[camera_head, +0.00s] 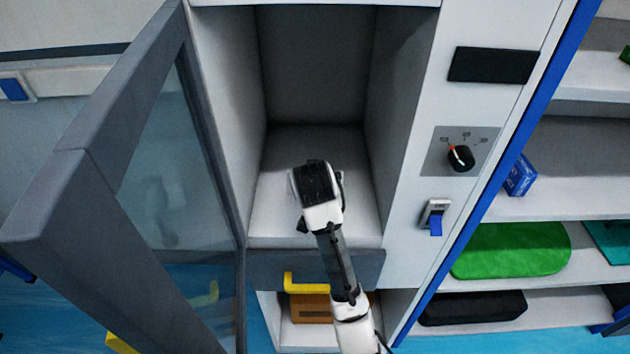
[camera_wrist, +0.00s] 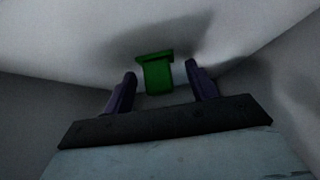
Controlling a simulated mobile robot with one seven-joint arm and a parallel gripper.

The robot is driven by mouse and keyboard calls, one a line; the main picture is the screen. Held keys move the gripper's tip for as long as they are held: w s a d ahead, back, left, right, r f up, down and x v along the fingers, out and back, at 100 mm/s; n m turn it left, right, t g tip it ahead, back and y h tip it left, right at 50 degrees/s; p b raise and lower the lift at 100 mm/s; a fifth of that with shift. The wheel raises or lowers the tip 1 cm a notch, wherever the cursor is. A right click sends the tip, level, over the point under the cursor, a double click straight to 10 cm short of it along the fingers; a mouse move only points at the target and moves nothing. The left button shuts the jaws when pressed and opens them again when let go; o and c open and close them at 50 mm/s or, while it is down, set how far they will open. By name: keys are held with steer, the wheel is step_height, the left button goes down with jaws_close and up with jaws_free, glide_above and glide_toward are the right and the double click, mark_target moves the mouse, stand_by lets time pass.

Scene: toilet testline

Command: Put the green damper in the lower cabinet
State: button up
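The green damper (camera_wrist: 157,76) shows in the wrist view, against a pale cabinet surface, between and slightly beyond my fingertips. My gripper (camera_wrist: 160,80) is open, with a gap on each side of the damper. In the head view, the end of my arm (camera_head: 318,185) is inside an open white cabinet compartment (camera_head: 275,215), above its floor. My fingertips and the damper are hidden there behind my wrist. The compartment's grey-framed glass door (camera_head: 160,190) stands open to the left.
Below the compartment are a grey panel with a yellow handle (camera_head: 305,288) and a space holding a brown box (camera_head: 310,308). Shelves at right hold a green flat piece (camera_head: 510,250), a blue box (camera_head: 519,176) and a black case (camera_head: 473,308). A knob (camera_head: 460,158) is on the right panel.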

steer(key=shift+r, duration=0.25)
steer(key=p+v, duration=0.5)
steer(key=v, duration=0.7)
steer(key=shift+f, duration=0.1)
